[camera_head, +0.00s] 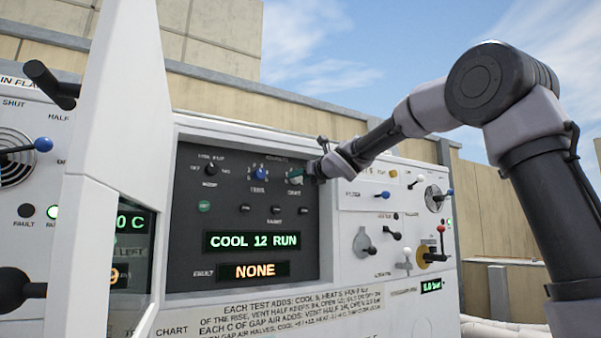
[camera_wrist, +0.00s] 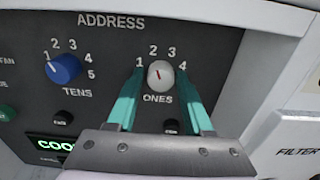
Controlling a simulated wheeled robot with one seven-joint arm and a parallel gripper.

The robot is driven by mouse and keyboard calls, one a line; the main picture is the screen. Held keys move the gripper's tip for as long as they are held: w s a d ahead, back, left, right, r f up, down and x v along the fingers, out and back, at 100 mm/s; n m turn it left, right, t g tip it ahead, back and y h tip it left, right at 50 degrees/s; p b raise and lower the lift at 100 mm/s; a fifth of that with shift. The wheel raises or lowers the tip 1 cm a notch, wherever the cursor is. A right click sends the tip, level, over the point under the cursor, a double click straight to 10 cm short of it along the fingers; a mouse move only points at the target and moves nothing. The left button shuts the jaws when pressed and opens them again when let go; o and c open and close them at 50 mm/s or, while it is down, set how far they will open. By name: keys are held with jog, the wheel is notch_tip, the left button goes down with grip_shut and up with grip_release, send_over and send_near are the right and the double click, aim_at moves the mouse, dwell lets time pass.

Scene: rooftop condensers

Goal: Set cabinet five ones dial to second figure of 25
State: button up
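In the head view my gripper (camera_head: 303,174) is at the panel's upper right and partly hides the ones dial. The display (camera_head: 252,241) reads COOL 12 RUN.
The blue tens dial (camera_wrist: 63,68) is left of the ones dial, its pointer toward the 1. Small dark buttons (camera_head: 275,209) sit below the dials. A white door (camera_head: 122,90) stands open at left. A side panel (camera_head: 390,235) with levers is at right. The fault display (camera_head: 255,271) reads NONE.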

grip_shut()
